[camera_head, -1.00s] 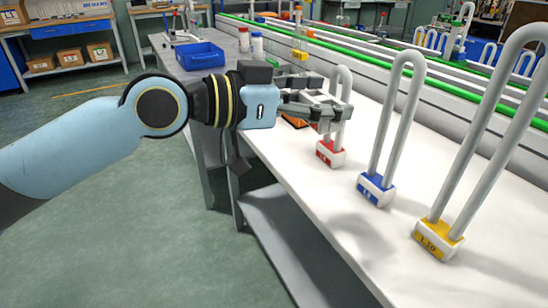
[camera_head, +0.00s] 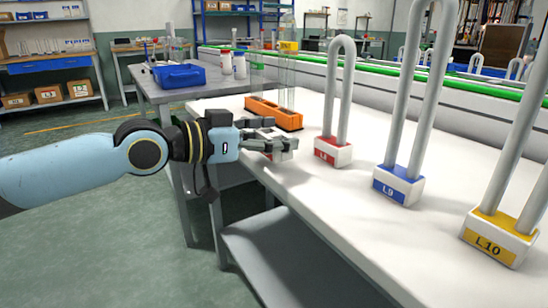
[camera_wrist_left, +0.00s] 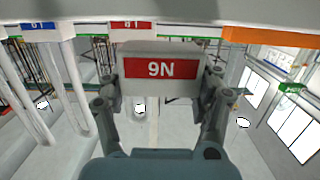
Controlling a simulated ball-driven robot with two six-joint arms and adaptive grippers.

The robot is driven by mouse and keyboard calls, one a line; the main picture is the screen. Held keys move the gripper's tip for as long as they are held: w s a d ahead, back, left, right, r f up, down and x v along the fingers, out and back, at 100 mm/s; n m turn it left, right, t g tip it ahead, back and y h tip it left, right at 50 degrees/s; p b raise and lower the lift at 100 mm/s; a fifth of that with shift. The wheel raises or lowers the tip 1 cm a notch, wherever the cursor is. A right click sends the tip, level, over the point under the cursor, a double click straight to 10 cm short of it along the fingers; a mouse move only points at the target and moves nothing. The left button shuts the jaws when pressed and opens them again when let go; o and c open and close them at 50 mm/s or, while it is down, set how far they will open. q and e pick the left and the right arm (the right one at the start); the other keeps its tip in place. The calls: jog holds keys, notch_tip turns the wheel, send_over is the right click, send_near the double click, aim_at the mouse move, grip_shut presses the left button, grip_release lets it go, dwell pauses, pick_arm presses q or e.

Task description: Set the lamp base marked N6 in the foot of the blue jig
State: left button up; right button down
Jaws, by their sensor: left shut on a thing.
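My left gripper (camera_head: 282,145) is shut on a small white lamp base (camera_wrist_left: 162,82) with a red label. The label shows upside down in the left wrist view and reads N6 when turned over. The fingers of my left gripper (camera_wrist_left: 162,98) press on its two sides. In the head view the base is mostly hidden by the fingers, near the bench's left edge and in front of an orange holder (camera_head: 262,108). I cannot pick out a blue jig for certain. My right gripper is not in view.
Lamps with U-shaped tubes stand to the right on a red base (camera_head: 333,152), a blue base marked L9 (camera_head: 398,186) and a yellow base marked L10 (camera_head: 497,238). Clear tubes (camera_head: 288,78) rise at the orange holder. A blue bin (camera_head: 180,76) is farther back.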

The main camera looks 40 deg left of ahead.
pick_arm(q)
notch_tip(320, 180, down, 2)
jog(key=shift+f+b, duration=0.1)
jog(key=shift+b, duration=0.25)
jog(key=shift+r, duration=0.2)
jog(key=shift+f, duration=0.15)
jog(key=o, duration=1.3)
jog(key=shift+o, duration=0.2)
